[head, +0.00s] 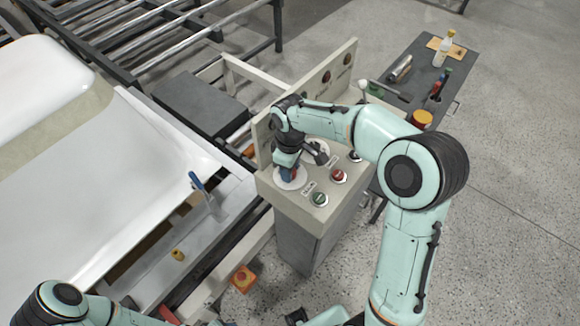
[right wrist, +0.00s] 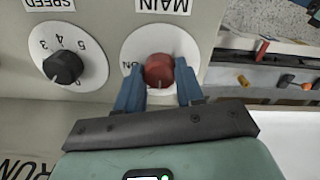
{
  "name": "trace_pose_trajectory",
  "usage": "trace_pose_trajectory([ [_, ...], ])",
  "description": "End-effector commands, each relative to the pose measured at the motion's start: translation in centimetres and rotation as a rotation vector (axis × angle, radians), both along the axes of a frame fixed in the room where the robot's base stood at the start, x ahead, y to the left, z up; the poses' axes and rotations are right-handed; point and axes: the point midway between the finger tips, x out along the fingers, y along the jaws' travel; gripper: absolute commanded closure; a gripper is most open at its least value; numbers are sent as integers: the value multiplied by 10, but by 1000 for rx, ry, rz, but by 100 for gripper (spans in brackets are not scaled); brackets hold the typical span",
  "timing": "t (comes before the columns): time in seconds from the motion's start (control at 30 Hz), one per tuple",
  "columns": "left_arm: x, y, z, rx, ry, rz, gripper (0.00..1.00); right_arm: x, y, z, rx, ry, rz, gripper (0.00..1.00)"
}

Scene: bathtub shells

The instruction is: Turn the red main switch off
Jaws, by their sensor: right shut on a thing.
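The red main switch (right wrist: 158,71) is a round knob on a white dial plate under the upside-down label MAIN in the right wrist view. The letters ON show at the left of the dial. My right gripper (right wrist: 160,82) has its two blue fingers on either side of the knob and is shut on it. In the head view, my right gripper (head: 288,172) reaches down to the white dial (head: 286,185) on the control box (head: 300,205); the gripper hides most of the switch there.
A black speed knob (right wrist: 63,67) sits beside the main switch. A red button (head: 338,176), a green button (head: 318,199) and a black button (head: 355,156) are close by. A white tub shell (head: 100,150) lies left. A tool bench (head: 425,75) stands behind right.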

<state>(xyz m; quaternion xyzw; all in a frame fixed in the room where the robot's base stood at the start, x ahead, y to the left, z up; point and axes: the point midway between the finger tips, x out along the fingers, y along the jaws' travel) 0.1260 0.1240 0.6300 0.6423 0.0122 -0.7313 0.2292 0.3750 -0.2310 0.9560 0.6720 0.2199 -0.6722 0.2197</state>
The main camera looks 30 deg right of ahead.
Motion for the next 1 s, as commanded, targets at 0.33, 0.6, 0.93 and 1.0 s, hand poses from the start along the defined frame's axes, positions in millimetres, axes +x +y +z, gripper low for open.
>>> trace_pose_trajectory([
  [0.33, 0, 0, 0, 0, 0, 0, 43, 0, 0, 0, 0, -1, 1, 37],
  [0.6, 0, 0, 0, 0, 0, 0, 43, 0, 0, 1, 0, -1, 0, 37],
  [0.93, 6, 0, 9, 0, -7, 0, 43, 2, 0, 54, 0, -7, -1, 37],
  [1.0, 8, 0, 12, 0, -10, 0, 43, 2, 1, 71, 1, -8, 0, 37],
])
